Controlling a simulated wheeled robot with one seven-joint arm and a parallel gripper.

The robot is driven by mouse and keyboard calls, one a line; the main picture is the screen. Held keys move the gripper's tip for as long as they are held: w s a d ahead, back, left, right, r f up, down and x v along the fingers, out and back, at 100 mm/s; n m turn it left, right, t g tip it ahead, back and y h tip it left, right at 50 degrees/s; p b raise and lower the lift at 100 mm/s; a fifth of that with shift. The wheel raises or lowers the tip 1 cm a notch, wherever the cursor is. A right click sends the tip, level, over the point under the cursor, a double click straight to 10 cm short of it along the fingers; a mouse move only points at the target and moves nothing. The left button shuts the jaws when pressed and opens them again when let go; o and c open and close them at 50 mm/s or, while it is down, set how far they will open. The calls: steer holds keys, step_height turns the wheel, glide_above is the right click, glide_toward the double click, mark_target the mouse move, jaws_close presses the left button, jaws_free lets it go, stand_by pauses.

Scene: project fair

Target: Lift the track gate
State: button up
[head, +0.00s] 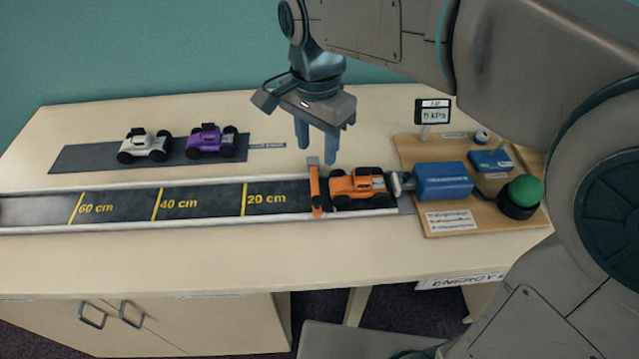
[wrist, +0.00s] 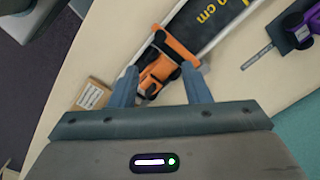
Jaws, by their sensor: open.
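The track gate (head: 316,192) is an orange upright piece across the track (head: 200,202), with a grey tab at its top. It stands down, just in front of the orange car (head: 358,188). My gripper (head: 317,150) is open and empty, fingers pointing down, above and slightly behind the gate, apart from it. In the wrist view the gate (wrist: 178,47) lies just beyond the two fingertips, and the orange car (wrist: 157,77) shows between the fingers. Part of the car is hidden there by my gripper.
A blue launcher block (head: 442,181), a green button (head: 524,190) and a small gauge reading 0 kPa (head: 433,112) stand on a wooden board at right. A white car (head: 145,146) and a purple car (head: 211,140) sit on a dark strip behind the track.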

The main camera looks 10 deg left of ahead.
mark_target(317, 199)
step_height(317, 199, down, 14)
steer(key=shift+r, duration=0.15)
stand_by(0.3)
jaws_close()
